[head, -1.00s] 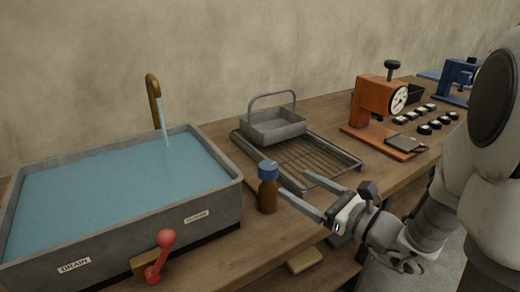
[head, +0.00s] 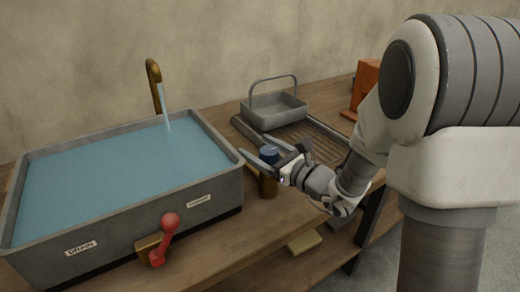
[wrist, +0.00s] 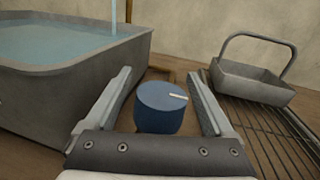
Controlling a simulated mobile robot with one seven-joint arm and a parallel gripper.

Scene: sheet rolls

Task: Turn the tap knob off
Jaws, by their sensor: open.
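The tap knob is a blue round cap (head: 269,153) on a brown post (head: 267,186), right of the sink. In the wrist view the blue knob (wrist: 160,107) has a white line on its top, pointing right. My gripper (head: 254,146) is open, and in the wrist view its two fingers (wrist: 159,73) stand on either side of the knob, with visible gaps. The brass spout (head: 154,84) pours a stream of water (head: 167,118) into the sink. The post is partly hidden by my gripper in the head view.
The grey sink (head: 218,192) is full of water, close left of my gripper. A red-handled drain lever (head: 166,236) is on its front. A wire rack (head: 325,142) with a handled metal basket (head: 274,110) lies to the right. An orange device (head: 364,88) stands farther right.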

